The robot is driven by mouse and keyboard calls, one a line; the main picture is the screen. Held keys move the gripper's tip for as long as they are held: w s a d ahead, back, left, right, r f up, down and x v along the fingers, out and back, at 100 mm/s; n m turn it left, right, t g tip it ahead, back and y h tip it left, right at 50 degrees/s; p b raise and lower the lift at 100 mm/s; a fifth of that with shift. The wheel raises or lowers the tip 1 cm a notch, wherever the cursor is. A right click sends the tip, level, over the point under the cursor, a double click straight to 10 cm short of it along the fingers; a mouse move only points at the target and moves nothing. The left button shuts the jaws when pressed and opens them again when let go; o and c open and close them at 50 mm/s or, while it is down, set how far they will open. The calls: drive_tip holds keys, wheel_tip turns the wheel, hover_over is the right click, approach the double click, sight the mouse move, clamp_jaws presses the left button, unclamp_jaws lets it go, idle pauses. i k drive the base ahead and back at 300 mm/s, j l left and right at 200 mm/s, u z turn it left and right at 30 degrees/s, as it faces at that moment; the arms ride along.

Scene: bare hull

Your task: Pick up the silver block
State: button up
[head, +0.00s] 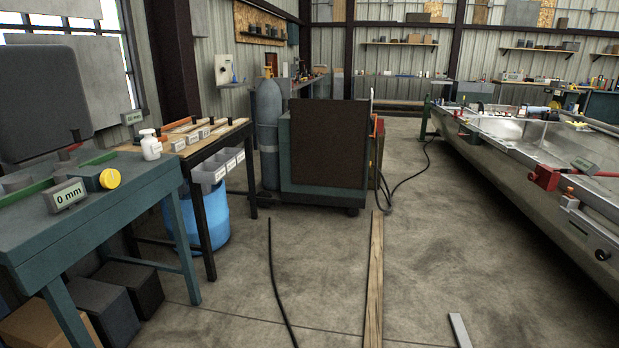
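I cannot tell for certain which thing is the silver block. A grey block-like piece marked "0 mm" (66,196) sits on the green workbench (150,187) at the left, near its front edge. A small grey piece with a display (132,118) is farther back on that side. A flat light-grey metal bar (460,330) lies on the floor at the bottom right, cut by the frame edge. My gripper is not in view.
A wooden-topped table (226,133) and a blue barrel (205,220) stand behind the workbench. A gas cylinder (267,130) and a dark cabinet (328,148) are beyond. A metal hull (520,165) fills the right. A plank (375,275) and cable (275,275) cross the mostly open floor.

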sight(204, 133)
drive_tip(key=i+l, duration=0.1)
drive_tip(key=i, duration=0.8)
drive_tip(key=i+l, duration=0.1)
drive_tip(key=i, duration=0.8)
drive_tip(key=i+l+u, duration=0.15)
drive_tip(key=i+u, duration=0.3)
drive_tip(key=i+l+u, duration=1.3)
drive_tip(key=l, duration=0.25)
